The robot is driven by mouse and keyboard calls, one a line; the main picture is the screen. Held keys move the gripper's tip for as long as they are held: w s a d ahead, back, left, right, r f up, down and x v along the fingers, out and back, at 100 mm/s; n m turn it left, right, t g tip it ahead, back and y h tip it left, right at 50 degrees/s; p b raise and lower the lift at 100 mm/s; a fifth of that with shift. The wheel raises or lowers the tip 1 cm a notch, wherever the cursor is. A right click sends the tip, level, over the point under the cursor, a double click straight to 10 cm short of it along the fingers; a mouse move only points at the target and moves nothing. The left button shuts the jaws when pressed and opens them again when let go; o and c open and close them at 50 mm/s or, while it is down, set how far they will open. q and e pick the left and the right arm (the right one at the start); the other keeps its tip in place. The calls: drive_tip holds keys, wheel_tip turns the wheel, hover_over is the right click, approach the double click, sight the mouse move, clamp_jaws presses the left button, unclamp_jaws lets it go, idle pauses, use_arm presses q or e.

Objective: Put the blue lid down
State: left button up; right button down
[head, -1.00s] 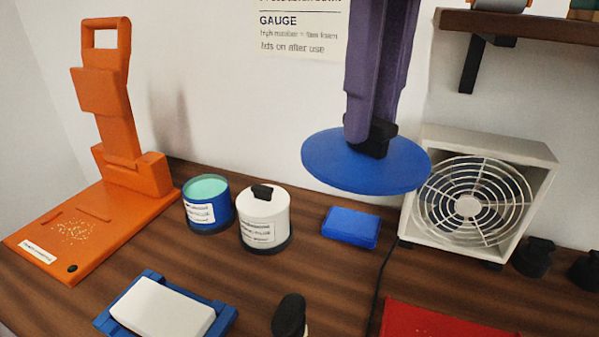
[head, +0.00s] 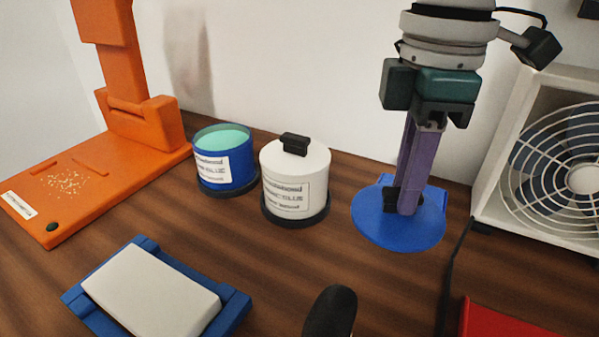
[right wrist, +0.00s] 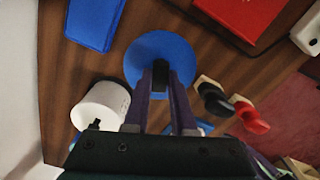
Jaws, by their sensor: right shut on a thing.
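The blue lid (head: 385,232) is a flat round disc with a black knob (head: 390,199) on top. My right gripper (head: 404,205) points down and is shut on the knob. The lid is low over the wooden counter, right of the white pot; I cannot tell whether it touches the wood. In the right wrist view the lid (right wrist: 135,62) shows beyond the fingers (right wrist: 160,76), with the knob between them. An open blue pot (head: 213,175) with pale green contents stands at the left. My left gripper is not in view.
A white lidded pot (head: 293,185) stands between the blue pot and lid. A blue box (head: 436,196) is partly hidden behind the lid. A fan (head: 512,110) stands right, an orange stand (head: 135,130) left. A white block (head: 150,292) lies on a blue tray.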

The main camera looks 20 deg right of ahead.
sight(401, 221)
drive_tip(key=f, duration=0.5)
drive_tip(key=shift+s+b, duration=0.35)
wheel_tip(401, 221, down, 4)
drive_tip(key=shift+f+b, duration=0.1)
drive_tip(key=shift+b, duration=0.35)
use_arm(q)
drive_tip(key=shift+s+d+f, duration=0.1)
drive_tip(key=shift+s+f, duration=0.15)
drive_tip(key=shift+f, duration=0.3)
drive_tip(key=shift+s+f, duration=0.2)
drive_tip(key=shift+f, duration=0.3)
use_arm(e)
drive_tip(key=c, duration=0.7)
unclamp_jaws()
drive_tip(key=shift+c, duration=0.2)
use_arm(q)
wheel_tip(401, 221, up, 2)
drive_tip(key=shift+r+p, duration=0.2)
drive_tip(key=shift+p, duration=1.05)
use_arm(e)
wheel_tip(401, 221, up, 12)
drive_tip(key=shift+r, duration=0.15)
